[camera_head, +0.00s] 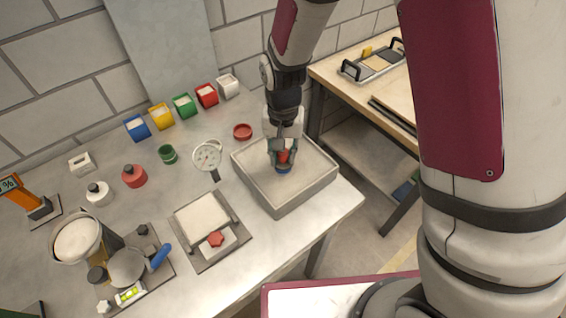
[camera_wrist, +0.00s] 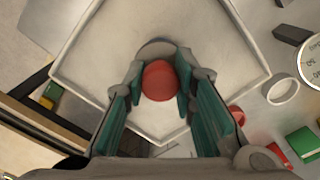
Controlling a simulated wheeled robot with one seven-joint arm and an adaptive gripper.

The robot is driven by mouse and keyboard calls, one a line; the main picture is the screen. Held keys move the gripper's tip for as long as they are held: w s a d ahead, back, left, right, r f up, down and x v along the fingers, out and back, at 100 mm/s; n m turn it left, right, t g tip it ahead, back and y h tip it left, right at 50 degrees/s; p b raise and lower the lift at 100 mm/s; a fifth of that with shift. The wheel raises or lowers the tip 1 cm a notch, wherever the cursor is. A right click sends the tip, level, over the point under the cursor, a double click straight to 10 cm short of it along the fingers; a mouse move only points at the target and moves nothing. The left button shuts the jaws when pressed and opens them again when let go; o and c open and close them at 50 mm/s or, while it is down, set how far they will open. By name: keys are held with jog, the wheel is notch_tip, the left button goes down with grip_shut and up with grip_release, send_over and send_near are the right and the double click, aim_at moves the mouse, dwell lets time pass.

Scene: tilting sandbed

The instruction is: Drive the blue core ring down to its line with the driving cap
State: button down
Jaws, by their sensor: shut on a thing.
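My gripper (camera_head: 283,158) is shut on the driving cap, whose red knob (camera_wrist: 159,81) shows between the fingers in the wrist view. A grey round part (camera_wrist: 157,47) shows just beyond the knob. In the head view the red of the cap (camera_head: 284,156) is directly above the blue core ring (camera_head: 283,169), which is over the sand in the square sandbed tray (camera_head: 307,194). Whether cap and ring touch, how deep the ring sits, and its line cannot be made out.
Left of the tray stand a dial gauge (camera_head: 207,155) and a red shallow dish (camera_head: 242,131). A tilting plate with a red knob (camera_head: 215,239) lies in front. Coloured bins (camera_head: 184,105) line the back. A wooden bench (camera_head: 390,95) is at right.

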jog(key=shift+r, duration=0.1)
jog(key=shift+r+p, duration=1.25)
jog(key=shift+r, duration=2.2)
